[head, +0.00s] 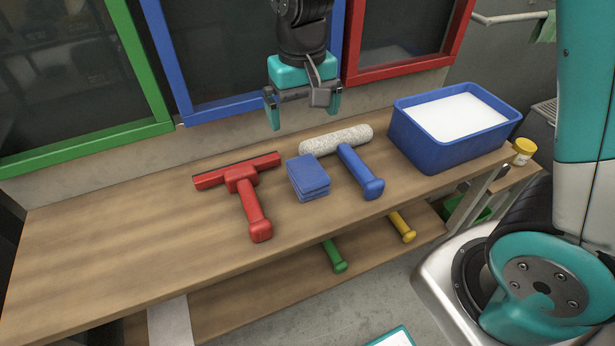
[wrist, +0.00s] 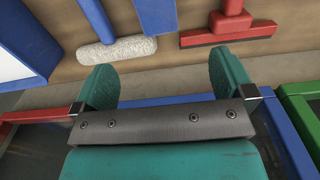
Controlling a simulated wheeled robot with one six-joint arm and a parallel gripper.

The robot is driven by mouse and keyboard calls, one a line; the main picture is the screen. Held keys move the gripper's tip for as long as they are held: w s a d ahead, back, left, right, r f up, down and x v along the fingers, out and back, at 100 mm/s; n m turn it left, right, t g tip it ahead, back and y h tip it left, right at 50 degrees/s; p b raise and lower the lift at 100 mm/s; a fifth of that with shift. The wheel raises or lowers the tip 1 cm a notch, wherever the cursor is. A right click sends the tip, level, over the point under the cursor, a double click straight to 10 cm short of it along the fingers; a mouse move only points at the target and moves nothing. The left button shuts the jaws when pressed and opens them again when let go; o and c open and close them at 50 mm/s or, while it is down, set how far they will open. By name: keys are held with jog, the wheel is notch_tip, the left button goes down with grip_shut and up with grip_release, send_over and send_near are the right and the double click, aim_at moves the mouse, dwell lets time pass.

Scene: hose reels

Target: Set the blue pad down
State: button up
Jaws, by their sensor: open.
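The blue pad (head: 308,178), a square block with layered sides, lies flat on the wooden bench between the red squeegee and the white roller. My gripper (head: 302,117) is open and empty. It hangs above the back edge of the bench, behind the blue pad and apart from it. In the wrist view the blue pad (wrist: 157,14) shows at the top, partly cut off by the frame, beyond the open fingers of my gripper (wrist: 168,80).
A red squeegee (head: 254,212) lies left of the pad; a white roller with a blue handle (head: 361,172) lies close at its right. A blue tub (head: 440,155) with white contents stands at the right. The bench's left part is clear. Framed windows stand behind.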

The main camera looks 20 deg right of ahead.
aim_at(307, 169)
notch_tip(307, 169, down, 11)
jog(key=shift+f, duration=0.1)
jog(key=shift+s+d+f, duration=0.1)
jog(key=shift+d+f, duration=0.05)
jog(key=shift+f, duration=1.2)
jog(key=shift+s+d+f, duration=0.1)
jog(key=shift+d+f, duration=0.05)
jog(key=shift+f, duration=1.2)
jog(key=shift+c, duration=0.5)
jog(key=c, duration=1)
jog(key=shift+r, duration=0.1)
